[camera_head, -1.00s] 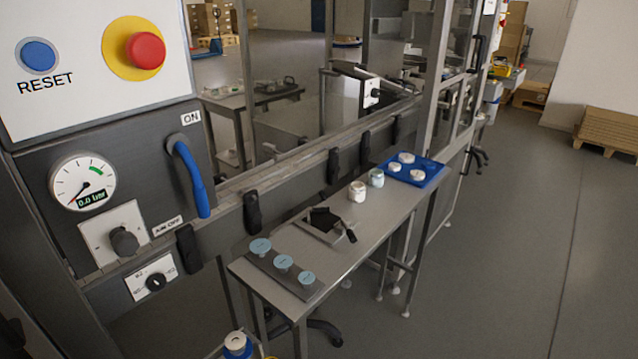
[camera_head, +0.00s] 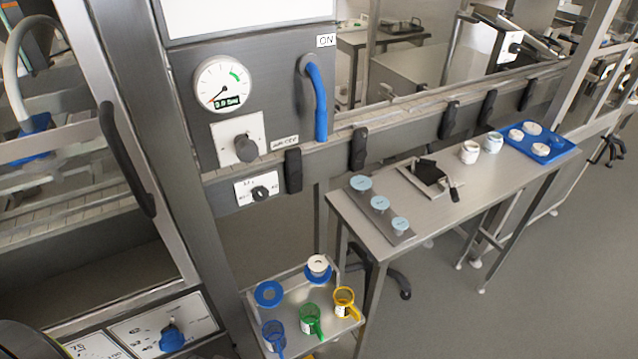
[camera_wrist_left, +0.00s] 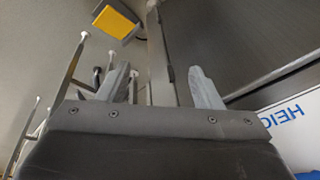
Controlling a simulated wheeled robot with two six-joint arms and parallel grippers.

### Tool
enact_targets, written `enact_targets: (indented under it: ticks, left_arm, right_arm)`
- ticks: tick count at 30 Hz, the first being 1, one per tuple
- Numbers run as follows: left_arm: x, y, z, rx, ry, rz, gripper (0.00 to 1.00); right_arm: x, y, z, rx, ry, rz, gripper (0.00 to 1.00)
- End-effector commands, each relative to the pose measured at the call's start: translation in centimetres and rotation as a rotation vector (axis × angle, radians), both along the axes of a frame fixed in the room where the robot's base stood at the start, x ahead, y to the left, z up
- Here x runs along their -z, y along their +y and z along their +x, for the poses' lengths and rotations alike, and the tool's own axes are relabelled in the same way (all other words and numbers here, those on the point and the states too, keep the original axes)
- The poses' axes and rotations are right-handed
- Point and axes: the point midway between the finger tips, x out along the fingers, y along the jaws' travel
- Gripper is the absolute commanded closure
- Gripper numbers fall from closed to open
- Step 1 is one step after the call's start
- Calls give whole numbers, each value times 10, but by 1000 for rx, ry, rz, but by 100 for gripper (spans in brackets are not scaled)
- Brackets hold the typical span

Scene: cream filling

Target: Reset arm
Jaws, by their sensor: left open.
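My left gripper (camera_wrist_left: 158,88) shows in the left wrist view with its two grey fingers spread apart and nothing between them. Neither gripper shows clearly in the head view, and my right gripper is not seen. No gripper touches these parts.
A steel side table (camera_head: 450,208) holds light-blue lids, a black tool (camera_head: 432,172), two jars and a blue tray (camera_head: 568,147) of white items. A small cart (camera_head: 285,303) carries blue, green and yellow cups. A glazed machine door with a black handle (camera_head: 127,160) stands at left.

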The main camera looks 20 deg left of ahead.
Motion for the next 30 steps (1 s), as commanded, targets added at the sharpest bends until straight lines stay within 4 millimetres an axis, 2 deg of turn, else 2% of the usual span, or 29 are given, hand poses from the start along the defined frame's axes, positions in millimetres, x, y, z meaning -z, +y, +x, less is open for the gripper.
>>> enact_targets:
  ticks: [1, 6, 11, 15, 19, 24, 30]
  left_arm:
    - [20, 0, -5, -1, 16, -4, 41]
    - [81, 1, -23, -2, 43, -13, 41]
    - [132, 0, -51, -2, 71, -22, 41]
    - [170, -3, -82, -2, 94, -29, 41]
    - [197, -6, -114, -1, 116, -35, 41]
    - [219, -10, -149, 0, 136, -42, 41]
    - [227, -12, -167, 1, 144, -44, 41]
  right_arm:
    - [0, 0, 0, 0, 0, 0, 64]
    - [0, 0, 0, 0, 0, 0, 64]
    - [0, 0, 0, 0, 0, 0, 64]
    - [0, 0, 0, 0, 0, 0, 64]
    - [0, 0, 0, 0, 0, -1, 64]
    - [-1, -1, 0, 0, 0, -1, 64]
    - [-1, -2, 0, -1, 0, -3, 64]
